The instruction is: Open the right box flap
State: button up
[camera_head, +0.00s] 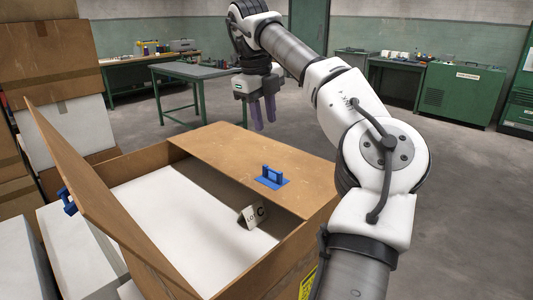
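A large brown cardboard box (285,243) stands in front of me with its top partly open. Its left flap (108,192) is tilted up and outward, with a blue handle (67,201) on its outer side. The right flap (235,152) lies flat over the right and back part of the opening, with a blue handle (271,176) on top near its inner edge. My gripper (263,115) hangs above and behind the right flap, fingers pointing down, apart from the handle. The two purple-grey fingers look slightly separated with nothing between them.
Inside the box are a white floor (185,215) and a small tag (252,215) marked C. Stacked cardboard boxes (52,60) and white boxes stand close on the left. A green table (190,72) is behind. Open floor (455,190) lies to the right.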

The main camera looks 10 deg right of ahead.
send_over(272, 181)
notch_tip(272, 181, down, 13)
jog(key=shift+s+f, duration=0.1)
jog(key=shift+f, duration=0.1)
dwell(0.3)
grip_shut()
